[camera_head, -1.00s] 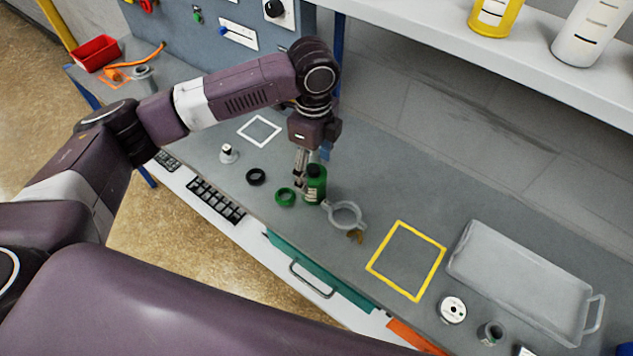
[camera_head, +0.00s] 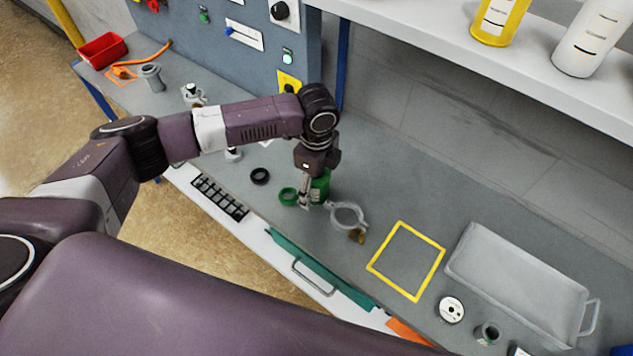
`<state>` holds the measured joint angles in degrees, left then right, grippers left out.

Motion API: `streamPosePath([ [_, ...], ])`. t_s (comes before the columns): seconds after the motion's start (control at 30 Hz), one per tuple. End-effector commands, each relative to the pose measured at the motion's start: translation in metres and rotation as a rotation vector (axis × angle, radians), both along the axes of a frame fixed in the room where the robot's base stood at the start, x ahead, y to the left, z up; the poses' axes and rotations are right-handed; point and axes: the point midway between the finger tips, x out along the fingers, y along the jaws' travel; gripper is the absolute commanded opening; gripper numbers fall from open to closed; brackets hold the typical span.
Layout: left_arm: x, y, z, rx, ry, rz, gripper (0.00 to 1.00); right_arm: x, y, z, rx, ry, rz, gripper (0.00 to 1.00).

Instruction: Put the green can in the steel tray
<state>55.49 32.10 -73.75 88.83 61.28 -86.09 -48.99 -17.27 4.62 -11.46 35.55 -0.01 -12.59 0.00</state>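The green can (camera_head: 322,187) stands on the grey bench near the middle of the head view, partly hidden behind my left gripper. My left gripper (camera_head: 306,203) points down at the can's near left side, its fingertips low by the bench. Whether the fingers touch the can, and how far apart they are, I cannot tell. The steel tray (camera_head: 457,267) lies on the bench at the right, empty, with a handle at its right end. My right gripper is not in view.
A green ring (camera_head: 288,196) and a black ring (camera_head: 259,176) lie left of the can. A grey clamp ring (camera_head: 347,214) lies right of it. A yellow square outline (camera_head: 377,254) and a white disc (camera_head: 452,309) lie nearer the tray. A shelf overhangs the back.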

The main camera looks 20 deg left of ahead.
Motion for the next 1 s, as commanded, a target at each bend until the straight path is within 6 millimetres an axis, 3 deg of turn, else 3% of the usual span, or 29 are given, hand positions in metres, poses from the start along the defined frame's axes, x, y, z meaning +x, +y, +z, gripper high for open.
streamPosePath([
  [0.03, 0.000, 0.000, 0.000, 0.000, 0.000, 0.000, 0.62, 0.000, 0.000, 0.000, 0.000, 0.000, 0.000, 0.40],
  [0.57, 0.001, 0.000, 0.002, -0.001, -0.002, 0.000, 0.06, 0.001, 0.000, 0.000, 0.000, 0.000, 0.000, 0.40],
  [0.83, 0.001, 0.000, 0.005, -0.002, -0.003, 0.000, 0.06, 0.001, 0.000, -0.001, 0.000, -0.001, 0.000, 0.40],
  [1.0, 0.002, -0.001, 0.021, -0.003, -0.004, 0.001, 0.06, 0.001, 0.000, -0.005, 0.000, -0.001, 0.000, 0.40],
])
